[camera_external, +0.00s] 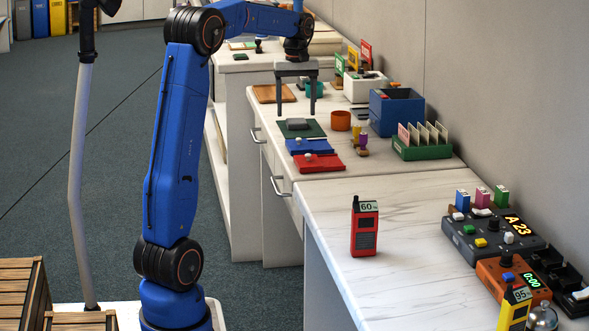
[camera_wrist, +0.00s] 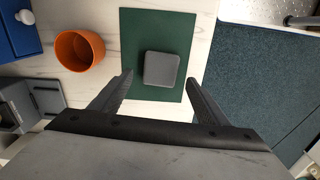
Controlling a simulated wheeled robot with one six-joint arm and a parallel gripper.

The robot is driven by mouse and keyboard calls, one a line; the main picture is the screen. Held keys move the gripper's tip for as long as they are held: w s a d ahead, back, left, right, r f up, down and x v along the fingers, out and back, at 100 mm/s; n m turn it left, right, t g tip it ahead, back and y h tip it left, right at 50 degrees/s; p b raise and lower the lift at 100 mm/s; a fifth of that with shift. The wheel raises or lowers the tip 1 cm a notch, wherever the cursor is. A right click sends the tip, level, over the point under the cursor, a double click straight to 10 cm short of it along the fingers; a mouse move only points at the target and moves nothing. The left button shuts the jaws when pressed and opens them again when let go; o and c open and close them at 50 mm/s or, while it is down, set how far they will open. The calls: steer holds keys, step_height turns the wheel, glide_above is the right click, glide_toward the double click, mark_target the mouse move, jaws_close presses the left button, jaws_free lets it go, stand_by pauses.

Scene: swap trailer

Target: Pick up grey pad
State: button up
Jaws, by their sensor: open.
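The grey pad (camera_external: 297,124) is a small rounded square block lying on a dark green mat (camera_external: 312,131) on the counter. In the wrist view the pad (camera_wrist: 161,69) lies on the green mat (camera_wrist: 157,26), beyond the fingertips and between their lines. My gripper (camera_external: 296,113) points down over the mat with its fingers spread wide. In the wrist view my gripper (camera_wrist: 161,75) is open and empty, one finger on each side of the pad. The fingers do not appear to touch it.
An orange cup (camera_external: 341,121) stands right of the mat; it also shows in the wrist view (camera_wrist: 79,50). A blue box (camera_external: 397,111) and a green card holder (camera_external: 422,151) stand along the wall side.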

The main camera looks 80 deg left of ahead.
steer(key=shift+f, duration=1.4)
steer(key=c, duration=1.1)
steer(key=shift+r, duration=0.1)
